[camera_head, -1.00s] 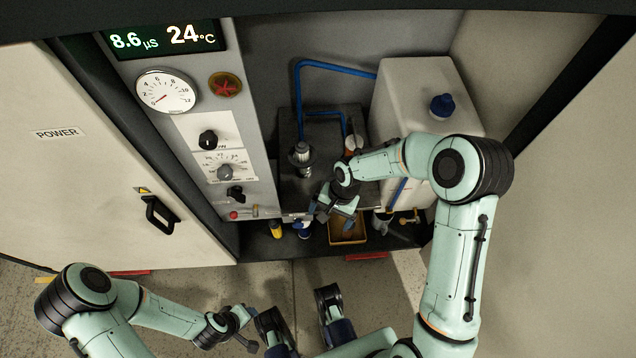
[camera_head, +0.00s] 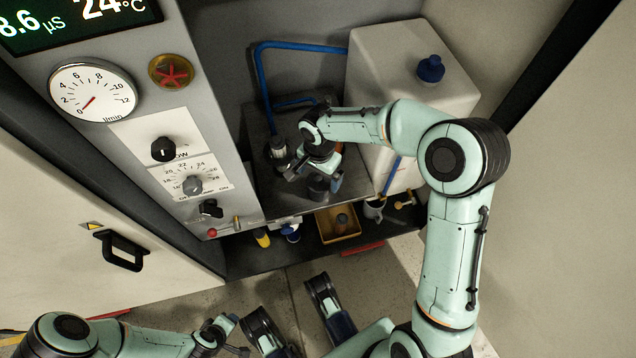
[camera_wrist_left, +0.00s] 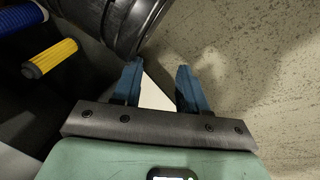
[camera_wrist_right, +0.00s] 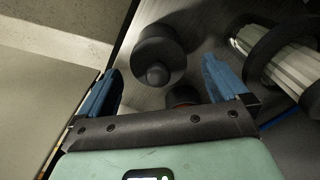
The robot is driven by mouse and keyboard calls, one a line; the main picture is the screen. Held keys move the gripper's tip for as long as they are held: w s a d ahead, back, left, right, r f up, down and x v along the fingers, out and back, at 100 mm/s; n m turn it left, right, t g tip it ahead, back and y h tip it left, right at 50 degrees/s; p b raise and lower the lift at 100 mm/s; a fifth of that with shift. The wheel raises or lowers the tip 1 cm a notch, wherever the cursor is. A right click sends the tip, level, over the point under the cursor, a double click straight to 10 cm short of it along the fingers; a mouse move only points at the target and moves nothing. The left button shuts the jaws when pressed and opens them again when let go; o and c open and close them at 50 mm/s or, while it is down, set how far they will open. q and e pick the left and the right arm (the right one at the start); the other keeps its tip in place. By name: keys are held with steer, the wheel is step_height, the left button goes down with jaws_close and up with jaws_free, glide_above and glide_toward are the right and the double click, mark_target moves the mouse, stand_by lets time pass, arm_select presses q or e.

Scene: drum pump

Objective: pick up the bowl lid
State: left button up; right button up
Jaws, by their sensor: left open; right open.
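A dark round piece with a small knob, which looks like the bowl lid (camera_wrist_right: 158,58), sits on the grey deck just beyond my right fingertips. In the head view, a dark round shape (camera_head: 319,186) shows below the right gripper, partly covered by it. My right gripper (camera_wrist_right: 162,78) is open and empty, with its fingers apart on either side of the lid's near edge; the head view shows it (camera_head: 312,173) above the deck. My left gripper (camera_wrist_left: 158,78) is open and empty, low at the front, away from the deck.
A ribbed metal cylinder (camera_wrist_right: 285,60) stands right of the right fingers. An orange-topped item (camera_wrist_right: 183,96) is partly hidden behind the gripper. The white tank (camera_head: 400,60) stands behind the arm.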

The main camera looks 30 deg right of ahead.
mark_target(319, 183)
step_height(319, 183, down, 5)
steer(key=shift+d+f+b, duration=0.1)
steer(key=shift+b, duration=0.8)
steer(key=c, duration=1)
arm_select(q)
steer(key=shift+g, duration=0.7)
steer(key=s+f, duration=0.3)
steer(key=shift+s+a, duration=0.25)
arm_select(e)
steer(key=shift+r, duration=0.25)
